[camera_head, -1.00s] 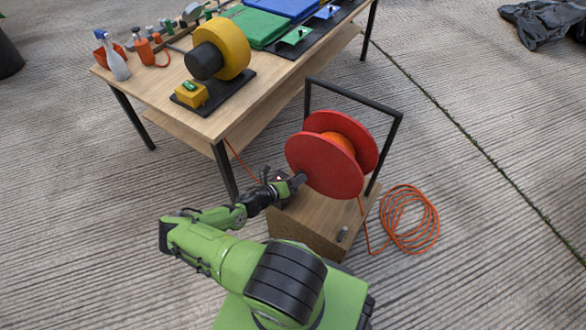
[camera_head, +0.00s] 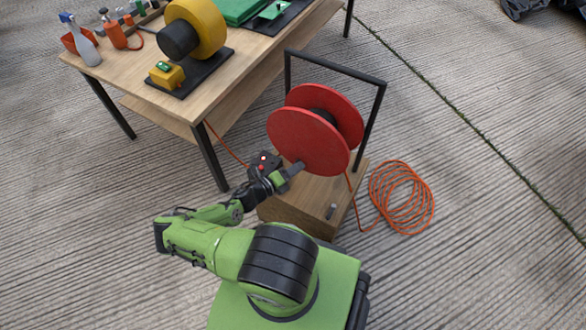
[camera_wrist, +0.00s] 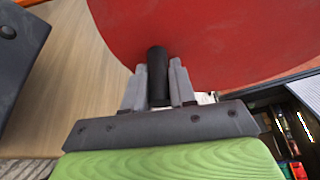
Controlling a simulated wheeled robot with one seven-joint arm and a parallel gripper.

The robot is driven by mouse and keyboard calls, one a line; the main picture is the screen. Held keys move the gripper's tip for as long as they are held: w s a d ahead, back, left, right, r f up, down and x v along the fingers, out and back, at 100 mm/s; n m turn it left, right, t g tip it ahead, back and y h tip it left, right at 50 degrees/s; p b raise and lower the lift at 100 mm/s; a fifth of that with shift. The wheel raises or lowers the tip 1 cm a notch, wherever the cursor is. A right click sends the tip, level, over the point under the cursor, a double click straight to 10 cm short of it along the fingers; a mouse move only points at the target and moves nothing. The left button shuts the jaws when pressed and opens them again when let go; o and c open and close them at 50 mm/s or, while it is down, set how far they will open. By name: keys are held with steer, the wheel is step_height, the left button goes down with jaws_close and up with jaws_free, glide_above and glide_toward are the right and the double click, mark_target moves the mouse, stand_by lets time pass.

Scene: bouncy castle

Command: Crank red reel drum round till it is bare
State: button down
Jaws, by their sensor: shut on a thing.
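The red reel drum (camera_head: 308,141) hangs in a black frame (camera_head: 335,64) on a wooden base (camera_head: 300,203). Its core (camera_head: 323,119) between the two red discs looks dark, with no orange cord seen on it. My gripper (camera_head: 291,170) is at the near disc's lower left. In the wrist view my gripper (camera_wrist: 158,88) is shut on a dark crank handle (camera_wrist: 157,68) that stands out from the red disc (camera_wrist: 200,35). Orange cord (camera_head: 402,198) lies in loose coils on the ground to the right, and a strand runs down from the drum's right side.
A wooden table (camera_head: 135,88) stands behind, with a yellow blower (camera_head: 203,28), a small yellow box (camera_head: 167,74), spray bottles (camera_head: 85,46) and a green folded sheet (camera_head: 238,10). The concrete floor to the right is mostly clear.

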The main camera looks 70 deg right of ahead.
steer(key=shift+s+r, duration=0.1)
steer(key=shift+r, duration=0.1)
steer(key=c, duration=1)
jaws_free()
steer(key=shift+w+a, duration=0.25)
steer(key=p+v, duration=0.3)
steer(key=v, duration=1.2)
steer(key=shift+a+f, duration=0.1)
